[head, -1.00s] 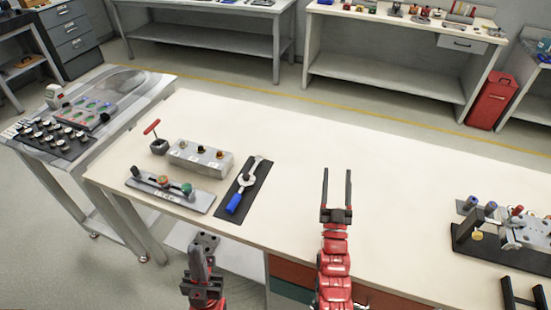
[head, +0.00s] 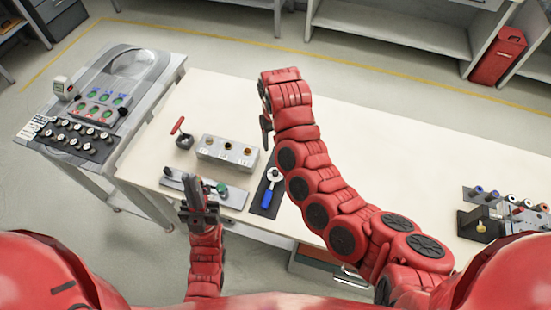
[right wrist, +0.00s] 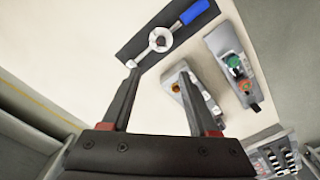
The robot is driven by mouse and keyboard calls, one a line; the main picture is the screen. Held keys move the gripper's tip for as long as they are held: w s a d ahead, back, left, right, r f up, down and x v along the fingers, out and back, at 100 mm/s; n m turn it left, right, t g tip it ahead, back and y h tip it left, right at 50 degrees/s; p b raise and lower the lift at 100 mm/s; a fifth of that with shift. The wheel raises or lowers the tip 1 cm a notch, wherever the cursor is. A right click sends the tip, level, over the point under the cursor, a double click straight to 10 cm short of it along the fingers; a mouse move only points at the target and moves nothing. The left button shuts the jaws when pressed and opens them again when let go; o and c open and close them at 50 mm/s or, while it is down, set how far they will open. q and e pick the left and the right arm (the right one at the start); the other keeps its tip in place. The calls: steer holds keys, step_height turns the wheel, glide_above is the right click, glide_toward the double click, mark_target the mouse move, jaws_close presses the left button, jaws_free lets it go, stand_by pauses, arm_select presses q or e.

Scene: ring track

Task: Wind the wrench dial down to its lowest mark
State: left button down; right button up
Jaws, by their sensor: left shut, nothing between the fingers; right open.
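The wrench, with a blue handle (head: 267,198) and a pale round head (head: 273,174), lies on a dark mat (head: 260,208) on the white table. My right arm hides the mat's far end in the head view. In the right wrist view the whole wrench (right wrist: 190,13) shows, with the round head (right wrist: 160,40) just beyond my right gripper (right wrist: 157,76). That gripper is open and empty, and apart from the wrench. Any marks on the dial are too small to read. My left gripper (head: 194,190) is shut and empty near the table's front edge.
A grey box with several knobs (head: 226,149) stands left of the mat. A slider panel (head: 235,198) lies at the front, partly behind my left gripper. A red T-handle (head: 178,126) stands farther left. A fixture (head: 480,225) stands at far right.

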steer(key=b, duration=0.6)
glide_above(276, 172)
step_height(276, 172, down, 12)
steer(key=shift+f, duration=0.1)
steer(key=shift+f+p, duration=0.15)
steer(key=shift+p, duration=0.65)
step_height(276, 172, down, 2)
steer(key=shift+f+p, duration=0.25)
steer(key=shift+p, duration=0.05)
steer(key=shift+w+f, duration=0.1)
steer(key=shift+f, duration=0.85)
steer(key=shift+c, duration=0.2)
jaws_close()
